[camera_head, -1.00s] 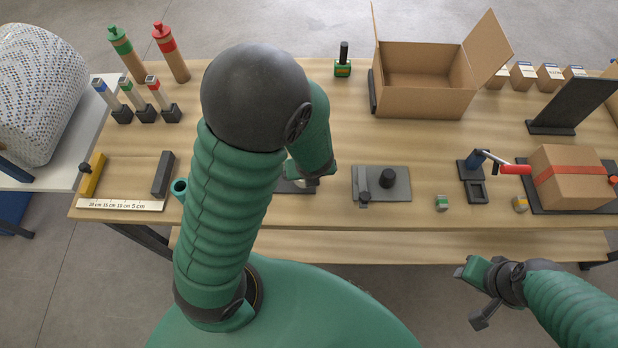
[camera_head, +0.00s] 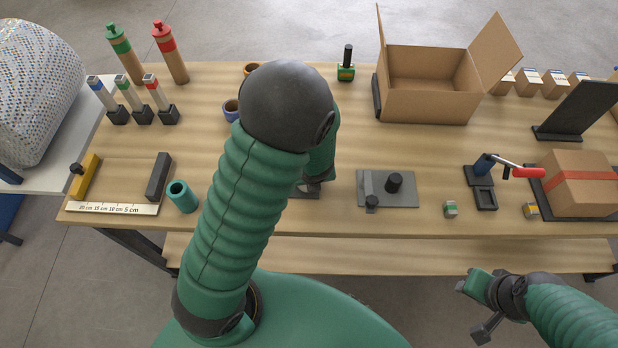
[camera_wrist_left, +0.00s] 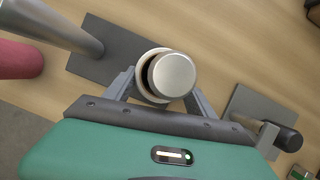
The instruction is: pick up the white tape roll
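The white tape roll (camera_wrist_left: 142,88) shows in the left wrist view as a pale ring around a silver round-topped post (camera_wrist_left: 173,74) on a dark base plate (camera_wrist_left: 95,60). My left gripper (camera_wrist_left: 160,85) has one finger on each side of the ring, close to its edges. Whether the fingers press on it is unclear. In the head view my left gripper (camera_head: 313,187) is low over the dark plate (camera_head: 300,192), and my arm mostly hides the roll there. My right gripper (camera_head: 474,303) is open and empty in front of the table.
A grey fixture with a black knob (camera_head: 393,182) is right of my left gripper. A teal ring (camera_head: 182,196) stands to the left. A purple roll (camera_head: 231,109) and orange-brown roll (camera_head: 252,69) lie behind my arm. An open carton (camera_head: 425,95) is at the back.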

